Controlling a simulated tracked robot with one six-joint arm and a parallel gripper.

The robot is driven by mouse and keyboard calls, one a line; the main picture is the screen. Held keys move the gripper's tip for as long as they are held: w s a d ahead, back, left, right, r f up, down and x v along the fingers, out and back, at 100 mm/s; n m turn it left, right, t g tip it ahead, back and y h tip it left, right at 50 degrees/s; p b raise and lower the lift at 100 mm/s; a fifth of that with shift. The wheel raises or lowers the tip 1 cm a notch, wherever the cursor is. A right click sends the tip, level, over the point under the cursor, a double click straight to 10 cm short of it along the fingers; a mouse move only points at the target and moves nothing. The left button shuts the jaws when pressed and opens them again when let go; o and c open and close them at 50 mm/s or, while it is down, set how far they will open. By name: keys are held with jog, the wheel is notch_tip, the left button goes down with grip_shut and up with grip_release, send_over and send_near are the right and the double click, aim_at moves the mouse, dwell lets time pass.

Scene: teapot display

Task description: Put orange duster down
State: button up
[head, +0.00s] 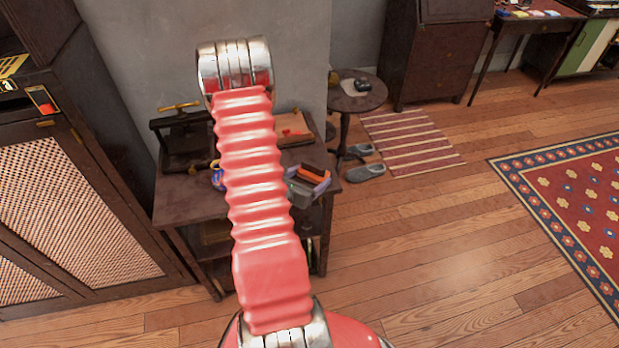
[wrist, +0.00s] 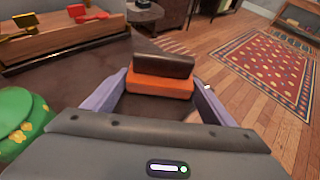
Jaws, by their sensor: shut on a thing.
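The orange duster (head: 314,173) has an orange part and a dark brown part. It also shows in the wrist view (wrist: 160,84), lying between the two pale purple fingers, dark part on top. My gripper (head: 307,183) is shut on it near the right edge of the dark wooden table (head: 185,203). In the wrist view my gripper (wrist: 160,80) has one finger at each end of the duster. I cannot tell whether the duster's underside touches the tabletop.
A green pot with yellow flowers (wrist: 18,112) stands close at left. A wooden tray (wrist: 60,42) with yellow and red items lies behind. A black press-like device (head: 182,142) stands at the table's back left. A round side table (head: 357,97) stands beyond, with slippers (head: 366,172) on the floor.

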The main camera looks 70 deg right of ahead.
jog(key=shift+f, duration=0.3)
jog(key=o, duration=0.9)
jog(key=shift+f, duration=0.1)
jog(key=shift+s+a, duration=0.1)
jog(key=shift+s, duration=0.1)
jog(key=shift+r, duration=0.4)
jog(key=shift+a+r, duration=0.2)
jog(key=shift+r, duration=0.1)
jog(key=v, duration=0.7)
jog(key=shift+w+r, duration=0.1)
jog(key=shift+w, duration=0.15)
